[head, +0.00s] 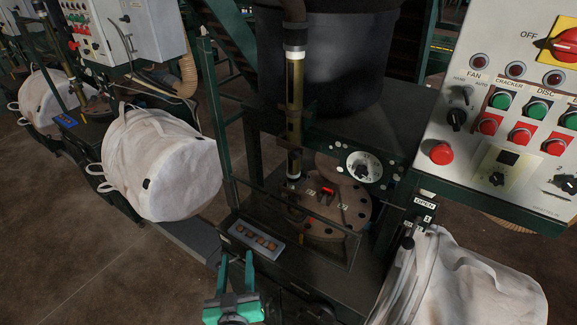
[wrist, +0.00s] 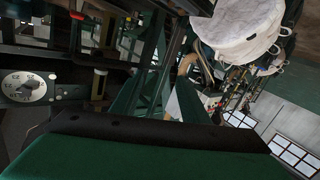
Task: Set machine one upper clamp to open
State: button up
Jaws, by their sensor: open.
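My gripper (head: 236,268), with green fingers apart and nothing between them, is in the lower middle of the head view, in front of a dark machine frame. A plate reading OPEN (head: 425,203) is on the machine's right side, under the control panel. A small lever with a dark knob (head: 408,242) is below it, beside a white bag. My gripper is well to the left of this lever and apart from it. I cannot tell whether this lever is the upper clamp, or its setting. In the wrist view my fingers (wrist: 165,100) point away from the camera.
A round dial (head: 363,166) is on the machine front; it also shows in the wrist view (wrist: 24,87). A control panel (head: 510,110) is at the right. White bags hang left (head: 160,165) and lower right (head: 470,285).

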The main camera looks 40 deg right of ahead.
jog(key=w+d+r+m+g+h, duration=0.2)
jog(key=w+d+r+m+h, duration=0.25)
jog(key=r, duration=0.45)
jog(key=m+g+h, duration=0.4)
jog(key=m+g, duration=0.2)
jog(key=m, duration=0.3)
send_near(293, 156)
jog(key=x, duration=0.8)
jog(key=shift+s, duration=0.1)
jog(key=shift+c, duration=0.6)
grip_shut()
